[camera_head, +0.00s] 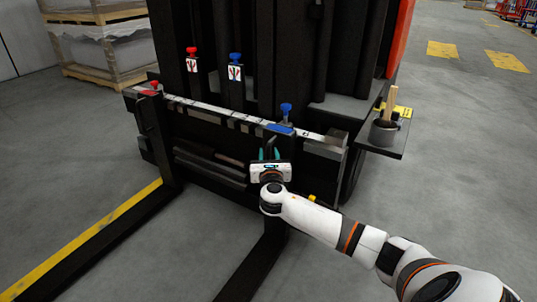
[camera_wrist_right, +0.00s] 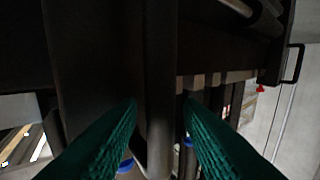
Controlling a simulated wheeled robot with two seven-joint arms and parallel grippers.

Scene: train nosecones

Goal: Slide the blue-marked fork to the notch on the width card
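The blue-marked fork (camera_head: 252,268) hangs on the carriage at the right, with a blue knob (camera_head: 286,110) and a blue mark (camera_head: 280,128) at its top. My right gripper (camera_head: 269,153) is at its upright shank, below the carriage's top bar. In the right wrist view, the teal fingers (camera_wrist_right: 158,103) are apart on either side of a dark upright bar (camera_wrist_right: 160,80). A gap shows beside the bar, and no firm grip shows. My left gripper is not in view.
A pale marked strip (camera_head: 215,110) runs along the carriage top. The red-marked fork (camera_head: 95,240) is at the left. Small red and blue pictured tags (camera_head: 235,72) hang on the mast. Floor in front is clear.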

